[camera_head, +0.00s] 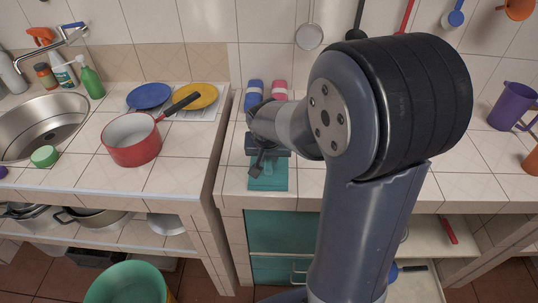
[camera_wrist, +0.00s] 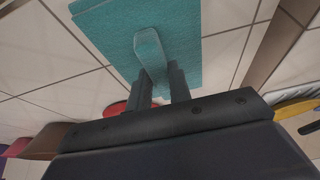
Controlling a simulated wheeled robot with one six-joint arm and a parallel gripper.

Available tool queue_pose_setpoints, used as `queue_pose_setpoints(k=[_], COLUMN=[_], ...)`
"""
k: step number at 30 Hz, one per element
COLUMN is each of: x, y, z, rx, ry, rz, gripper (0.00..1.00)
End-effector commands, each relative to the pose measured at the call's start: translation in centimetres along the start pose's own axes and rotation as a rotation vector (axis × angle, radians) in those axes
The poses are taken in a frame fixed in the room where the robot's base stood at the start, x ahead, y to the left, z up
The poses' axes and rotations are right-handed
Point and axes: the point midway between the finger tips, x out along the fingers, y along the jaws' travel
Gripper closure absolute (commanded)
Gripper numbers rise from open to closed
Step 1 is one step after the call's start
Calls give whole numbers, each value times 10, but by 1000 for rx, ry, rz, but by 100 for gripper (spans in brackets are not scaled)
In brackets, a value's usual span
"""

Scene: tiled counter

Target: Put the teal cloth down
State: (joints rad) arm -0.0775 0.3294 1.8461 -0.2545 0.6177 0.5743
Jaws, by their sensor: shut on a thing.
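The teal cloth (camera_head: 268,183) is a flat square over the tiled counter, close to its front edge and left end. My gripper (camera_head: 262,165) is above it, pointing down, partly hidden by my own wrist. In the wrist view the cloth (camera_wrist: 200,22) spreads flat beyond the fingers, with a raised teal ridge in its middle. The fingers of my gripper (camera_wrist: 163,85) are shut on that ridge. I cannot tell whether the cloth's underside touches the counter.
A blue roll (camera_head: 254,92) and a pink roll (camera_head: 280,90) stand behind my gripper. A gap separates this counter from the left one, which holds a red pan (camera_head: 132,141), a blue plate (camera_head: 150,96) and a yellow plate (camera_head: 196,96). A purple mug (camera_head: 512,106) stands far right.

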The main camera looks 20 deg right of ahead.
Motion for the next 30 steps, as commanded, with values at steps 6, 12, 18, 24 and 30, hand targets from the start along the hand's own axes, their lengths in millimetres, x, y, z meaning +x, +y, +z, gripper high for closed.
queue_pose_setpoints(k=[6, 12, 18, 24, 30], x=[2, 2, 2, -6, -39], y=[0, 0, 0, 0, 0], z=[1, 1, 1, -1, -1], rx=[0, 0, 0, 0, 0], ry=[0, 0, 0, 2, 5], rz=[0, 0, 0, -1, -3], gripper=[77, 60, 59, 59, 59])
